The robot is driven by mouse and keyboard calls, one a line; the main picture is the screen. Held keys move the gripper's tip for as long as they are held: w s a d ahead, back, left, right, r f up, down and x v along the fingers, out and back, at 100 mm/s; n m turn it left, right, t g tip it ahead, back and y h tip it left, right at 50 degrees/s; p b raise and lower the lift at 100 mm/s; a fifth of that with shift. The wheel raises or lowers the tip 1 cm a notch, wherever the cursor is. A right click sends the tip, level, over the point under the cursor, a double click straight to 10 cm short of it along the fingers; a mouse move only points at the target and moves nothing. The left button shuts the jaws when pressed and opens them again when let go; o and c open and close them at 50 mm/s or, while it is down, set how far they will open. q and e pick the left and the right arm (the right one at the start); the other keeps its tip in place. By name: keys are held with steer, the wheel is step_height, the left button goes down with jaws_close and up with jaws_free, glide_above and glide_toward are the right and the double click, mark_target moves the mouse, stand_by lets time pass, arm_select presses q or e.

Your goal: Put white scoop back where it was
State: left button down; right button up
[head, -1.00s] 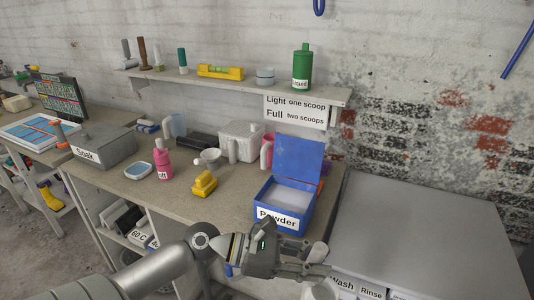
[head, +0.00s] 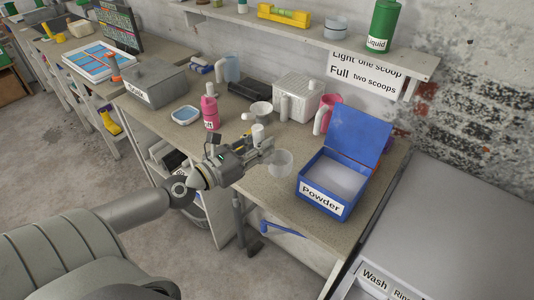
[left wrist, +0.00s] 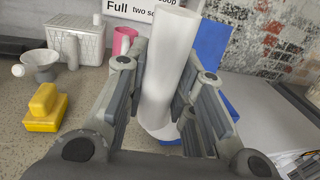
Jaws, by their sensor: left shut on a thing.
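My left gripper (head: 262,153) is shut on the white scoop (head: 280,162), above the workbench and left of the powder box. In the left wrist view, the scoop's pale handle (left wrist: 170,65) stands between the two fingers (left wrist: 160,95), with its cup lower down, partly hidden by them. The open blue box labelled Powder (head: 322,205) holds white powder, and its lid is up. My right gripper is in neither view.
A funnel (head: 261,110), pink bottle (head: 210,112), white basket (head: 293,100) and pink jug (head: 328,113) stand on the bench (head: 285,203). Bare bench lies before the box; a grey worktop (head: 450,225) is at right.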

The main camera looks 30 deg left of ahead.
arm_select(q)
steer(key=w+a+f+b, duration=0.2)
steer(key=w+f+b, duration=0.2)
steer(key=w+a+f+b, duration=0.2)
steer(key=w+f+b, duration=0.2)
steer(key=w+a+f+b, duration=0.2)
steer(key=w+f+b, duration=0.1)
steer(key=f+b, duration=0.1)
steer(key=shift+w+a+f, duration=0.1)
steer(key=shift+w+f, duration=0.2)
steer(key=shift+w, duration=0.1)
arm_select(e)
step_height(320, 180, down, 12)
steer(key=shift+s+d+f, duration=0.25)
arm_select(q)
steer(key=shift+f, duration=0.1)
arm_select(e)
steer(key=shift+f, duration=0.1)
arm_select(q)
steer(key=c, duration=1.2)
jaws_free()
steer(key=shift+f, duration=0.1)
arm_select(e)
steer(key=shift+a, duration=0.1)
arm_select(q)
steer(key=shift+s, duration=0.15)
